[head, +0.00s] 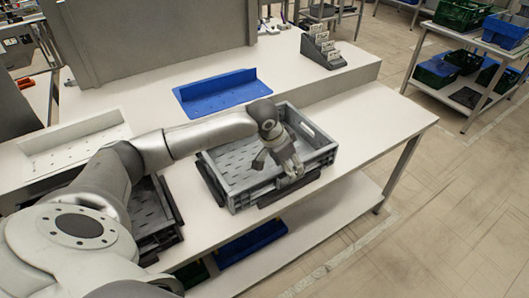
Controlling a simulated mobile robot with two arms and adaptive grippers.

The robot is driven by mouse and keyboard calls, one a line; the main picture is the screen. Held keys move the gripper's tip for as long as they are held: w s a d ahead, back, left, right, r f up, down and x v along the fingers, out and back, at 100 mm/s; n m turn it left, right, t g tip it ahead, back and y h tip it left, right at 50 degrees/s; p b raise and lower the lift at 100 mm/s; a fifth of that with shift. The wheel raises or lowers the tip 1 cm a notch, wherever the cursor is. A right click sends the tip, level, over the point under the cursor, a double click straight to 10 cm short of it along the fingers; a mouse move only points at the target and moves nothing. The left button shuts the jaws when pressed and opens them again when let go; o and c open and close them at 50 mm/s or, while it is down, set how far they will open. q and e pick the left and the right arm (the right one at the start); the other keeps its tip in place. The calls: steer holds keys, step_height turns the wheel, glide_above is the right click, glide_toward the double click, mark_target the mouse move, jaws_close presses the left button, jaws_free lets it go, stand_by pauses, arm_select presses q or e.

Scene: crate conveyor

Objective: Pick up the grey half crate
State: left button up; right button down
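A grey crate (314,133) with low perforated walls and a slotted floor sits on the white bench, right of centre. It rests on a dark frame or base. My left gripper (277,172) is over the near side of this crate, pointing down, with its fingers spread apart. It hides part of the crate's inside and near wall; whether a finger touches the wall I cannot tell. A second dark grey crate (155,214) is further left on the bench, partly hidden behind my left arm. My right gripper is not in view.
A blue tray (220,96) lies behind the crate. A white tray (75,147) is at left. A card holder (322,52) stands at the back. A blue item (252,242) lies on the lower shelf. A shelf cart (470,60) with crates stands at right. The bench's right end is clear.

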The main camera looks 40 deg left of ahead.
arm_select(q)
steer(key=shift+w+d+f, duration=0.1)
steer(key=shift+w+f, duration=0.15)
steer(key=shift+f, duration=0.15)
steer(key=shift+w+f, duration=0.15)
steer(key=shift+f, duration=0.2)
steer(key=p+x, duration=0.1)
steer(key=x, duration=0.3)
steer(key=shift+f, duration=0.35)
steer(key=shift+c, duration=1.4)
steer(key=c, duration=0.7)
jaws_close()
steer(key=shift+w, duration=0.1)
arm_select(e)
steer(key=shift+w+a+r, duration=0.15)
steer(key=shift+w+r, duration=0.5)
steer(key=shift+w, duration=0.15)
